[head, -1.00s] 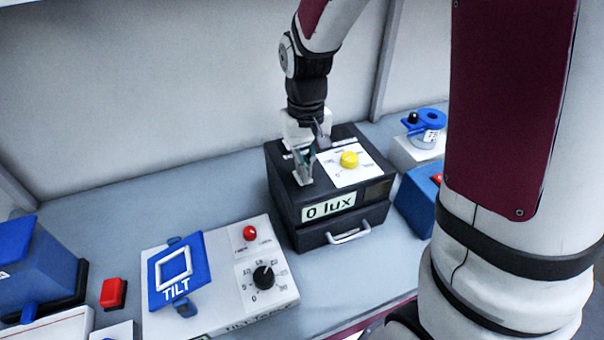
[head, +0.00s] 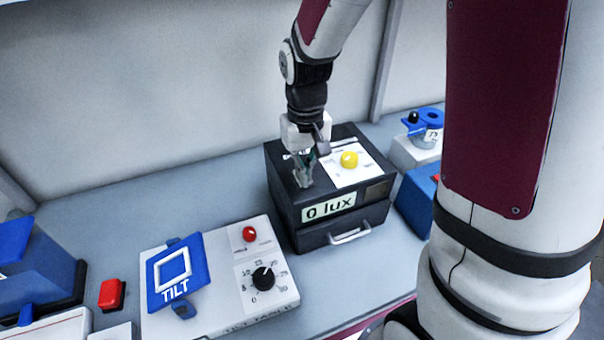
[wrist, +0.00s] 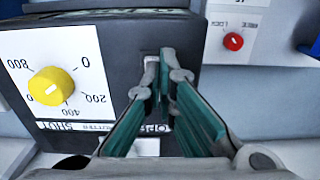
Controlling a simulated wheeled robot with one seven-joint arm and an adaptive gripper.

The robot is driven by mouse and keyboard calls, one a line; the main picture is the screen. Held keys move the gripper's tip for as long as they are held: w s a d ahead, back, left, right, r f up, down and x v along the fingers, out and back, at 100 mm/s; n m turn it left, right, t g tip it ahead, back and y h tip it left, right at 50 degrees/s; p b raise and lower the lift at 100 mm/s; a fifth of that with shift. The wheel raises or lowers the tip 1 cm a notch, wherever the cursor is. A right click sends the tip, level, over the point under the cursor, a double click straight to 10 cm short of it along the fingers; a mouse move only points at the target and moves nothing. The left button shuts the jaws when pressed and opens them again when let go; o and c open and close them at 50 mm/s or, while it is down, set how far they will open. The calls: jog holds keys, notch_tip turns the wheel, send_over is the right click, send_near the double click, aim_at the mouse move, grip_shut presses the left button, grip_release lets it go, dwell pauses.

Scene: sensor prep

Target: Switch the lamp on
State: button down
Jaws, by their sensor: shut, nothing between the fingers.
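The lamp box is a black box (head: 290,220) with a drawer handle, and its display (head: 328,207) reads "0 lux". A yellow knob (head: 349,160) sits on a white dial plate on its top; the knob also shows in the wrist view (wrist: 52,86), with marks from 0 to 800. My gripper (head: 303,182) is shut and empty, low over the left part of the box top, left of the dial plate. In the wrist view its green-padded fingers (wrist: 163,85) point at a small pale slot or switch (wrist: 151,68) on the box; whether they touch it I cannot tell.
A tilt table (head: 215,310) with a blue plate, red button (head: 250,233) and black knob (head: 264,279) stands left of the box. A red switch (head: 112,294) and blue box (head: 40,265) lie further left. A blue device (head: 415,200) stands close on the right.

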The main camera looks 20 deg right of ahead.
jog(key=shift+r+p, duration=1.7)
jog(key=shift+r, duration=1.75)
jog(key=shift+r, duration=0.2)
jog(key=s+r+t, duration=0.2)
jog(key=s+r, duration=0.5)
jog(key=s, duration=0.2)
jog(key=s+r+t+b, duration=0.1)
jog(key=s+r+t, duration=0.2)
jog(key=s+r, duration=0.3)
jog(key=s, duration=0.3)
jog(key=shift+r+t, duration=0.3)
jog(key=shift+r, duration=0.1)
jog(key=shift+d, duration=0.1)
